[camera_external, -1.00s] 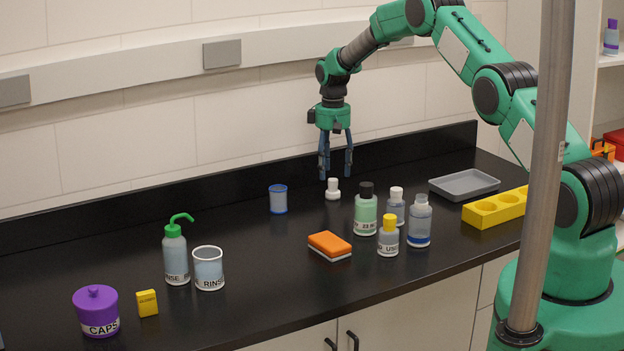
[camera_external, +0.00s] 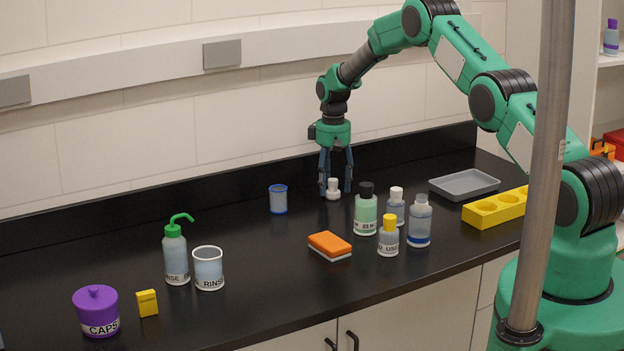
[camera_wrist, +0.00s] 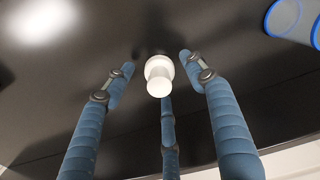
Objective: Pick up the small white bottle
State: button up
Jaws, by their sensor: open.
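The small white bottle (camera_external: 333,189) stands upright on the black counter (camera_external: 270,245), near the back. In the wrist view the white bottle (camera_wrist: 159,75) shows from above, between the blue fingers. My gripper (camera_external: 335,187) points straight down over it, with its fingertips low around the bottle. In the wrist view my gripper (camera_wrist: 158,75) is open, and gaps show between the side fingers and the bottle. A third finger reaches up from below the bottle in that view; I cannot tell whether it touches it.
A blue-rimmed cup (camera_external: 278,199) stands left of the bottle. A green bottle (camera_external: 366,213) and several other bottles stand to the front right. An orange sponge (camera_external: 330,244) lies in front. A grey tray (camera_external: 464,185) and yellow rack (camera_external: 496,208) are at the right.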

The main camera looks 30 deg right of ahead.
jog(key=shift+f, duration=0.55)
jog(key=c, duration=1.2)
